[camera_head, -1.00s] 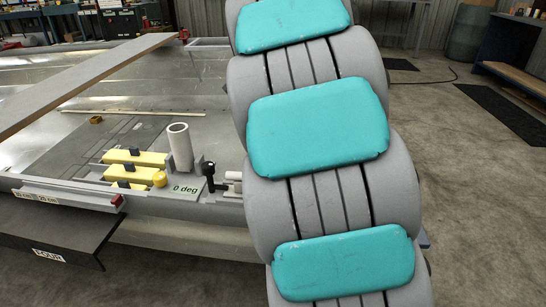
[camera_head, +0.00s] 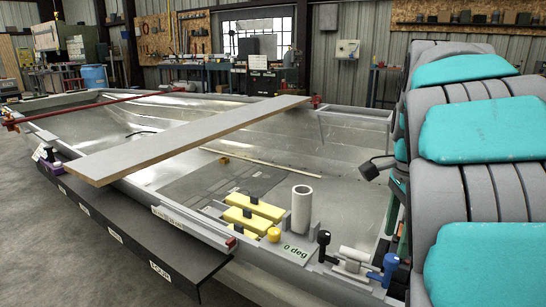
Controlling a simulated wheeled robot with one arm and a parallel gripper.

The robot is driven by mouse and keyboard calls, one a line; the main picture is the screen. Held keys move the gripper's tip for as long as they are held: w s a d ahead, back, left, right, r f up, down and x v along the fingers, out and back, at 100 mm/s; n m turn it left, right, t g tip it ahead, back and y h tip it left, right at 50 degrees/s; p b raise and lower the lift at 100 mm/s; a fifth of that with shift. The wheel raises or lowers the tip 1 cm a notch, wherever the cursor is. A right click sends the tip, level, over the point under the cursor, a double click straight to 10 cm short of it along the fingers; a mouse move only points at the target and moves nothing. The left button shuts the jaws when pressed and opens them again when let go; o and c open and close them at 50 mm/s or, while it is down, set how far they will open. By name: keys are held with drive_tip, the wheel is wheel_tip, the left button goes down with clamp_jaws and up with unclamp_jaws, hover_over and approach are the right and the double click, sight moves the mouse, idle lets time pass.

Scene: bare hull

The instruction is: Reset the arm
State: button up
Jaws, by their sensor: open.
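My arm (camera_head: 492,128), made of thick grey segments with teal pads, fills the right side of the head view. It rises from the bottom edge and hides part of the hull's near right end. I cannot make out my gripper or its fingertips. A small dark part (camera_head: 372,170) juts out to the left from behind the arm; I cannot tell what it is.
The open metal hull (camera_head: 345,135) spans the middle, with a long grey board (camera_head: 190,140) across it. Yellow blocks (camera_head: 247,218), a white upright tube (camera_head: 301,210) and a blue-handled fitting (camera_head: 388,268) are near the arm. Open floor (camera_head: 35,245) lies at left.

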drive_tip(key=s+a+f+n, duration=0.6)
drive_tip(key=s+f+n, duration=0.2)
drive_tip(key=s, duration=0.4)
drive_tip(key=s+a+f+n+g, duration=0.1)
drive_tip(key=s+a+f+n, duration=0.5)
drive_tip(key=s+f+n, duration=0.3)
drive_tip(key=s+n, duration=0.2)
drive_tip(key=shift+s+g, duration=0.3)
drive_tip(key=shift+s, duration=0.1)
